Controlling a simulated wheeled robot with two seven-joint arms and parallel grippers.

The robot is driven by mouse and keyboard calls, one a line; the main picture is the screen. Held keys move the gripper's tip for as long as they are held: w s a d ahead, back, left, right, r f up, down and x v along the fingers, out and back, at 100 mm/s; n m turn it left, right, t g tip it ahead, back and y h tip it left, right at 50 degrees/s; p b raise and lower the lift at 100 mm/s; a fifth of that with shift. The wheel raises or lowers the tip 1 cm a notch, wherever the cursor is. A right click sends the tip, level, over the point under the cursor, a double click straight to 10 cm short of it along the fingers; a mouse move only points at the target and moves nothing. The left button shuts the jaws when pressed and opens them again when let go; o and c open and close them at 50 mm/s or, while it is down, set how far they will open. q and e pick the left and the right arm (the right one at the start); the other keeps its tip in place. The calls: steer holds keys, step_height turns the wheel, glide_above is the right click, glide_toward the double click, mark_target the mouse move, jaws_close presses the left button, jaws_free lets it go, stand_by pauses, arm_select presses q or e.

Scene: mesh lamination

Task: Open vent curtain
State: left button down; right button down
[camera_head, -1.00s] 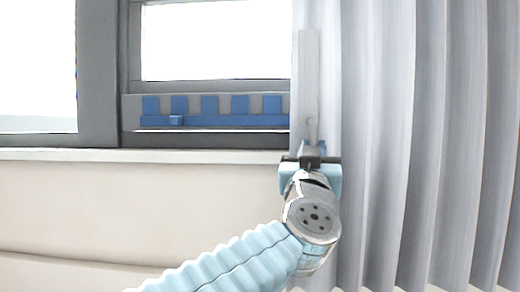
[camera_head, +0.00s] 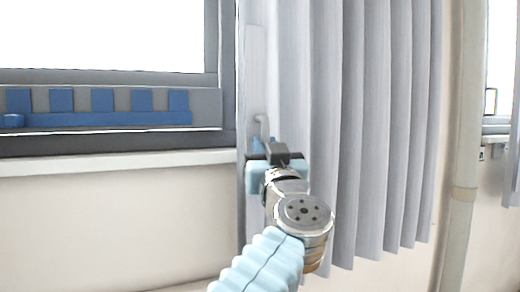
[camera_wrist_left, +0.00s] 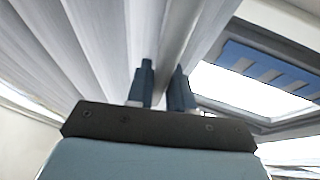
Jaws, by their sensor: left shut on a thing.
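The pale grey curtain (camera_head: 350,120) hangs in vertical folds to the right of the window in the head view, and its folds also fill the upper left of the left wrist view (camera_wrist_left: 95,45). A light handle strip with a small hook (camera_head: 256,90) runs down its left edge. My left gripper (camera_head: 265,146) is at the lower end of this strip. In the left wrist view its two dark blue fingers (camera_wrist_left: 160,88) are shut on the curtain's edge strip between them. The blue slotted vent (camera_head: 110,112) sits in the window frame, uncovered; it also shows in the left wrist view (camera_wrist_left: 265,68).
A window sill (camera_head: 110,162) runs below the vent, left of the curtain. A vertical pipe (camera_head: 462,140) stands on the wall right of the curtain, with another window (camera_head: 497,90) beyond it. The wall below the sill is clear.

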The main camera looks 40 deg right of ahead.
arm_select(q)
steer(key=c, duration=1.1)
jaws_free()
steer(key=shift+s+a+f, duration=0.1)
steer(key=shift+s+f, duration=0.05)
steer(key=b+v, duration=0.5)
steer(key=v, duration=0.8)
steer(key=shift+b, duration=0.3)
steer(key=shift+a+f, duration=0.1)
